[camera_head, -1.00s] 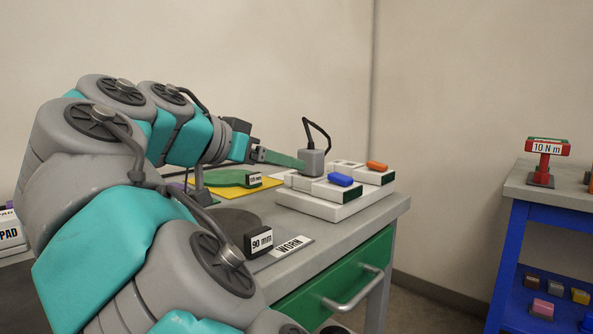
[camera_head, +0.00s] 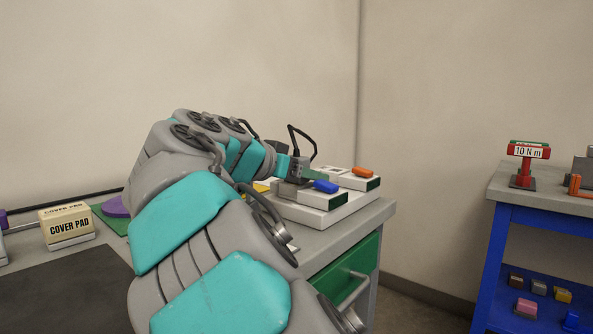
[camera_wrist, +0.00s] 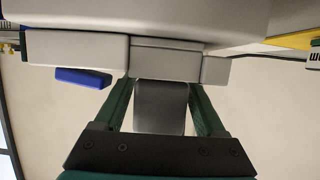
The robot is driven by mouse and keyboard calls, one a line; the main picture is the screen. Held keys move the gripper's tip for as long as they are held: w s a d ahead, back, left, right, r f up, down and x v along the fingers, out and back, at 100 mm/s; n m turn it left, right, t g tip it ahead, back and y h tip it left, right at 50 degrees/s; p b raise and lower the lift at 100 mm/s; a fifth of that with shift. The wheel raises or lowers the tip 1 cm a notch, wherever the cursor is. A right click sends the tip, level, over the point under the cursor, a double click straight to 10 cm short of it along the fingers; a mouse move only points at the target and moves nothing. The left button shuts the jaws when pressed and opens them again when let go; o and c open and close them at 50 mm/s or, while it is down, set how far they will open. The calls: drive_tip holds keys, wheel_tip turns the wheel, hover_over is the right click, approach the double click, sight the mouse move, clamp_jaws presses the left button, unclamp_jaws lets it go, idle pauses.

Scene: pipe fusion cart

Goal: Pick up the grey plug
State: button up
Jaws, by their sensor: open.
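The grey plug (camera_head: 298,167), with a black cable looping up from it, stands on the white block rack (camera_head: 312,218), partly hidden by my gripper in the head view. In the wrist view, the grey plug (camera_wrist: 161,110) lies between the two dark green fingers of my gripper (camera_wrist: 162,98). The fingers are open, one on each side of the plug, with a narrow gap showing. My gripper (camera_head: 305,172) also shows at the rack in the head view.
A blue plug (camera_head: 326,186) and an orange plug (camera_head: 362,172) sit on the rack close by. A blue-framed bench (camera_head: 497,240) with a red 10 N m tool (camera_head: 524,165) stands at the right.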

drive_tip(key=shift+w+d+f, duration=0.1)
drive_tip(key=shift+w+d, duration=0.05)
drive_tip(key=shift+w, duration=0.05)
clamp_jaws()
idle(0.5)
wheel_tip(320, 180, up, 10)
drive_tip(key=p, duration=0.1)
drive_tip(key=shift+p, duration=0.35)
idle(0.4)
